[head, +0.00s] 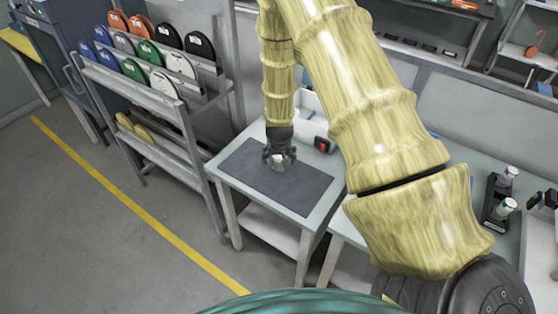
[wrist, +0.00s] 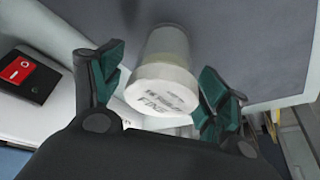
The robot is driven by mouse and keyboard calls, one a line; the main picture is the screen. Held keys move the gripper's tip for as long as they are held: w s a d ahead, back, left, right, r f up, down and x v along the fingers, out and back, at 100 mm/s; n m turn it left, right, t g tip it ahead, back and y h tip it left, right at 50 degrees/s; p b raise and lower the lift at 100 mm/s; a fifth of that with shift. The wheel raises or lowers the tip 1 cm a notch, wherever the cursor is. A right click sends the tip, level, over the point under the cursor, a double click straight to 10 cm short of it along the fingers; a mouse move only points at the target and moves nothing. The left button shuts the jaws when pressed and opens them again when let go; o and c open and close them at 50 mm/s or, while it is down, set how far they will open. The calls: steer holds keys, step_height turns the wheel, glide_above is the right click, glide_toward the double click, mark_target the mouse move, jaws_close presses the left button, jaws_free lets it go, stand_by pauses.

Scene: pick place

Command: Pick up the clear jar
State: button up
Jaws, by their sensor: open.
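The clear jar (wrist: 166,75) stands on the dark grey mat, with a whitish lid bearing printed text facing the wrist camera. In the head view the jar (head: 278,166) is a small pale shape under my gripper, partly hidden by it. My gripper (head: 278,158) is over the mat, pointing down. In the wrist view my gripper (wrist: 160,85) is open, with one green-padded finger on each side of the jar. The right finger looks closer to the lid than the left; I cannot tell whether it touches.
The mat (head: 235,172) lies on a small table (head: 318,212). A red and black box (head: 322,145) stands at its back, by a white bin. A rack with coloured discs (head: 150,52) stands at left. Bottles in a black holder (head: 497,200) are at right.

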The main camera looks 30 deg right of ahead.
steer(key=shift+x, duration=0.85)
steer(key=shift+w, duration=0.1)
steer(key=c, duration=1.4)
steer(key=shift+r, duration=0.1)
steer(key=shift+c, duration=0.2)
